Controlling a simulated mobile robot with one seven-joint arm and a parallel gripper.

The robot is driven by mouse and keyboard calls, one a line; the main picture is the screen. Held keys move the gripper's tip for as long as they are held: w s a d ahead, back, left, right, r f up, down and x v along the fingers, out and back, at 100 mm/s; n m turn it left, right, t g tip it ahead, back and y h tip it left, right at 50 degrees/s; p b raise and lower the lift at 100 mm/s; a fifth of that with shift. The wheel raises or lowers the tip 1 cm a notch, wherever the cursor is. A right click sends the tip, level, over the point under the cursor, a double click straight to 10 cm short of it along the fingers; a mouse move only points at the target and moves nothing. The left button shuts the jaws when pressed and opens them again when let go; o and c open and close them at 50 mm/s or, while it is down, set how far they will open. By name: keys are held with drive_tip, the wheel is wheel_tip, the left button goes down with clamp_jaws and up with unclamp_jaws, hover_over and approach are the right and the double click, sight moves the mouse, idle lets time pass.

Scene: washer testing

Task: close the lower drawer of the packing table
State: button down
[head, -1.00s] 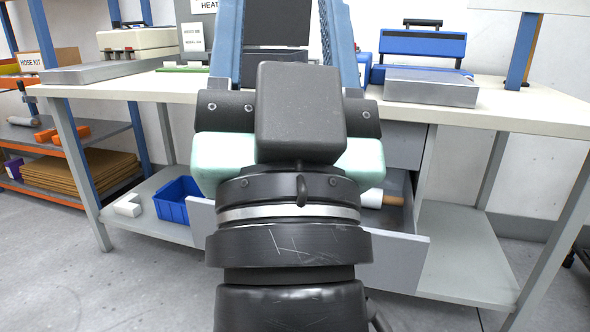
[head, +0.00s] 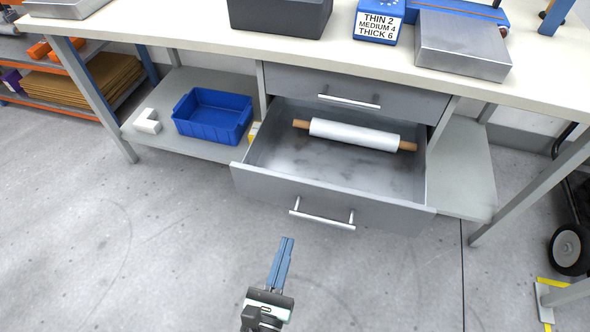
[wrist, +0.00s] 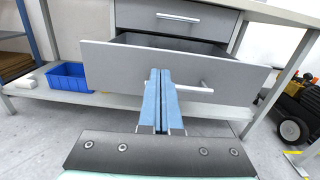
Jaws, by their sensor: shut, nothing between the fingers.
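The lower drawer (head: 270,185) of the packing table (head: 200,40) is pulled well out, with a white roll with wooden ends (head: 355,134) lying inside. Its front carries a silver bar handle (head: 322,219). My gripper (head: 287,240) is shut and empty, in front of the drawer and left of the handle's middle in the head view. In the wrist view my gripper's blue fingers (wrist: 160,72) are together and point at the drawer front (wrist: 110,68). They overlap the left part of the handle (wrist: 195,88) there. I cannot tell whether they touch.
The upper drawer (head: 390,88) is closed. A blue bin (head: 212,117) and a white angled piece (head: 147,121) sit on the low shelf at left. A table leg (head: 530,180) and a black wheel (head: 570,249) stand at right. Floor before the drawer is clear.

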drive_tip(key=b, duration=0.2)
approach(309, 185)
drive_tip(key=shift+m, duration=0.3)
drive_tip(key=x, duration=0.6)
drive_tip(key=shift+w, duration=0.15)
drive_tip(key=shift+w+d, duration=0.1)
drive_tip(key=shift+w, duration=0.15)
